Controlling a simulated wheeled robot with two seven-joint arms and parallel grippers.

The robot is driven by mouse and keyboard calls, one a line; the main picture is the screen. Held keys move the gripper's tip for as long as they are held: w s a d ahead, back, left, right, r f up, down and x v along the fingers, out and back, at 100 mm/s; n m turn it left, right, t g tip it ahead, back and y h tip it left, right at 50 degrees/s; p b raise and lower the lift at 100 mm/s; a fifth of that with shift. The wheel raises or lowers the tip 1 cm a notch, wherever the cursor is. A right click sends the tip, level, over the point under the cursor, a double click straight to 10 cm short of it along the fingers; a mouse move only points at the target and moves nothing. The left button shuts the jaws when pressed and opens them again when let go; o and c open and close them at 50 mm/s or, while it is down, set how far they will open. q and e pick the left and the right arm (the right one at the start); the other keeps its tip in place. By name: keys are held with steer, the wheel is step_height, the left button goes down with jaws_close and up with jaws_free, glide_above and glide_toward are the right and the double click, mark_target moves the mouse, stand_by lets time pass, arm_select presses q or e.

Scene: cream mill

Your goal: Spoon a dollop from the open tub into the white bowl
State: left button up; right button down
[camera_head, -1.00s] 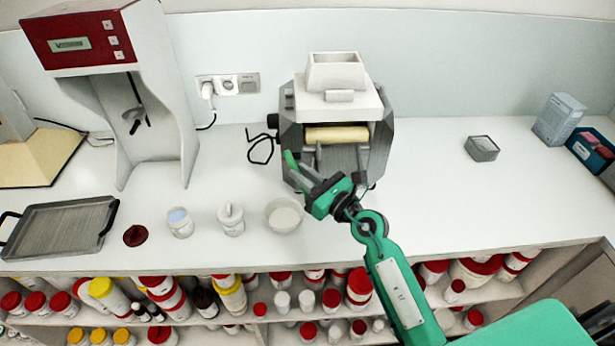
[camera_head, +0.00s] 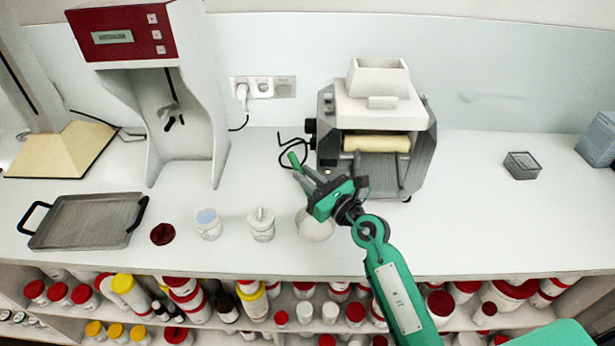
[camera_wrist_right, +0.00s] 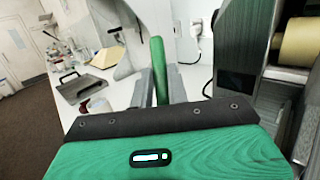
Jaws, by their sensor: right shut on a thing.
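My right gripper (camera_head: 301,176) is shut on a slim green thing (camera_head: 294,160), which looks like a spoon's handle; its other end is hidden. The green thing also stands upright between the grey fingers in the right wrist view (camera_wrist_right: 158,68). The gripper is above the counter, just behind the white bowl (camera_head: 316,228), and the arm partly covers the bowl. A small white tub with a pale blue top or content (camera_head: 208,222) is farther left, apart from the gripper. A white jar (camera_head: 262,224) stands between the tub and the bowl. My left gripper is not in view.
The mill (camera_head: 385,120) with a cream roller stands behind and right of the gripper. A dark red lid (camera_head: 162,234) and a grey tray (camera_head: 85,218) lie to the left. A tall dispenser (camera_head: 200,110) stands behind. The right counter is mostly clear.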

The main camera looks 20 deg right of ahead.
steer(key=shift+w+f+b, duration=0.1)
steer(key=shift+f+b, duration=1.25)
steer(key=shift+f, duration=0.15)
steer(key=shift+f+b, duration=1.45)
steer(key=shift+f, duration=0.6)
steer(key=shift+f, duration=0.25)
step_height(320, 180, up, 9)
steer(key=p, duration=0.9)
steer(key=shift+f, duration=0.2)
steer(key=shift+f, duration=0.1)
